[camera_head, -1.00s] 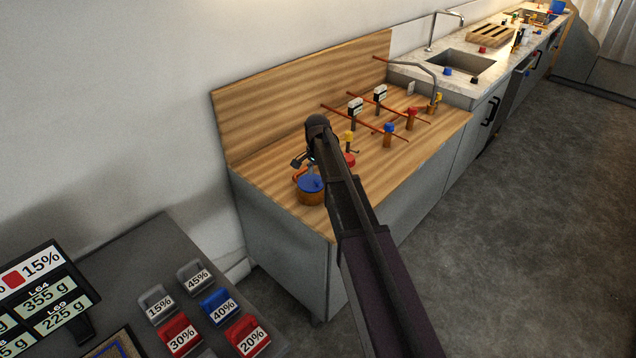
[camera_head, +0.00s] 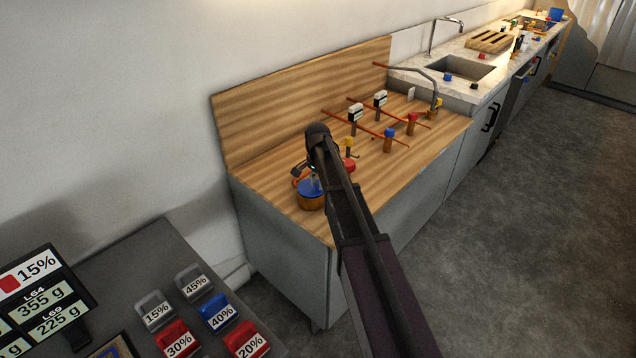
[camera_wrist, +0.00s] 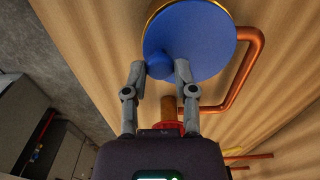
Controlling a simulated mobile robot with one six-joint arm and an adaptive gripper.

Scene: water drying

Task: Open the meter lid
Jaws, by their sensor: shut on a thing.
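The meter is a round brass-coloured body (camera_head: 312,203) near the front left of the wooden counter. Its round blue lid (camera_head: 311,188) lies over the top. In the wrist view the blue lid (camera_wrist: 200,40) fills the upper middle, with a thin brass rim along its upper left edge. A small blue knob (camera_wrist: 159,67) stands at the lid's near left edge. My gripper (camera_wrist: 160,69) has one fingertip on each side of this knob and is shut on it. In the head view my arm partly hides the gripper and the pipe by the meter.
A copper pipe (camera_wrist: 250,75) bends close beside the meter, and a red part (camera_wrist: 166,127) is below the fingers. Red and blue valves (camera_head: 389,132) and white-faced gauges (camera_head: 355,112) stand farther along the counter (camera_head: 270,180). Labelled blocks (camera_head: 217,312) lie on the grey table.

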